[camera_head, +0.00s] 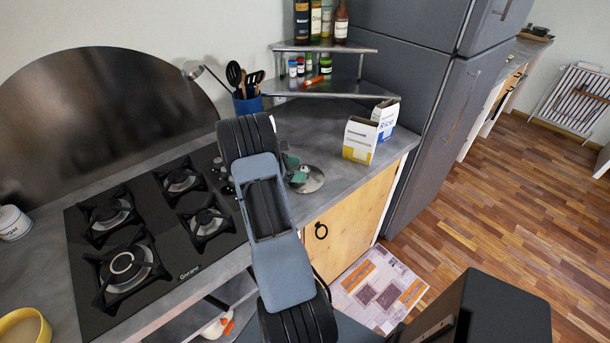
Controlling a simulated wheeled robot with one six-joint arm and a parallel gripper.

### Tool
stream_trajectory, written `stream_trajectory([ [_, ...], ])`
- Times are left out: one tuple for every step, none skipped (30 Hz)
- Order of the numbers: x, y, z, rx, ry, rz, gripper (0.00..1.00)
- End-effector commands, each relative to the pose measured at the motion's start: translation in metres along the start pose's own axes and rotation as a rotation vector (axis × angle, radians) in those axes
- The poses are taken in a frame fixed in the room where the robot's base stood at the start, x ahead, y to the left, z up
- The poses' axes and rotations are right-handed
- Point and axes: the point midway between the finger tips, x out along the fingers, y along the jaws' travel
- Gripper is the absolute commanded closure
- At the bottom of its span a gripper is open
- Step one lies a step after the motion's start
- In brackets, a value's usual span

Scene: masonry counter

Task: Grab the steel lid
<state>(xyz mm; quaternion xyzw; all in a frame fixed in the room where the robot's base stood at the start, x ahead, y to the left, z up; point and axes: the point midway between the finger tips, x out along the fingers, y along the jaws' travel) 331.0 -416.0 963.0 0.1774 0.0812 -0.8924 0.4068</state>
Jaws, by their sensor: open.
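The steel lid (315,181) appears as a round, shiny grey disc lying on the grey counter, just right of my arm. My gripper (297,174) is at its left side, low over the counter. Only a small greenish-grey part of the gripper shows past my arm, and it overlaps the left part of the lid. The gripper is open. My arm hides most of the gripper, and I cannot tell whether it touches the lid.
A black gas hob (215,235) lies left of my arm. Two cartons (360,140) stand right of the lid near the fridge (425,120). A blue utensil pot (247,105) and a steel corner shelf (320,88) with bottles are behind. Bare counter lies between lid and cartons.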

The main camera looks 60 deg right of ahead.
Motion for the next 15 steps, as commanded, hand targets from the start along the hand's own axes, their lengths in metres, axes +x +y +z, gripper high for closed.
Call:
stream_trajectory([
  [0.0059,-0.0003,0.001,-0.001,0.0,-0.002,0.28],
  [0.0084,-0.0002,0.0006,-0.001,0.0,-0.001,0.28],
  [0.0111,-0.0001,0.0003,-0.001,0.001,-0.001,0.28],
  [0.0126,-0.0001,0.0002,-0.001,0.001,0.0,0.28],
  [0.0138,0.0,0.0001,-0.001,0.001,0.0,0.28],
  [0.0149,0.0,-0.0001,0.0,0.001,0.0,0.28],
  [0.0154,0.0,-0.0002,0.0,0.001,0.001,0.28],
  [0.0156,0.0001,-0.0003,0.0,0.0,0.001,0.28],
  [0.0157,0.0001,-0.0004,0.0,0.0,0.001,0.28],
  [0.0156,0.0001,-0.0005,0.0,0.0,0.001,0.28],
  [0.0156,0.0001,-0.0005,0.0,0.0,0.001,0.28],
  [0.0155,0.0001,-0.0005,0.0,0.0,0.001,0.28],
  [0.0155,0.0001,-0.0005,0.0,0.0,0.001,0.29],
  [0.0155,0.0001,-0.0005,0.0,0.001,0.001,0.32],
  [0.0154,0.0001,-0.0005,0.0,0.001,0.001,0.35],
])
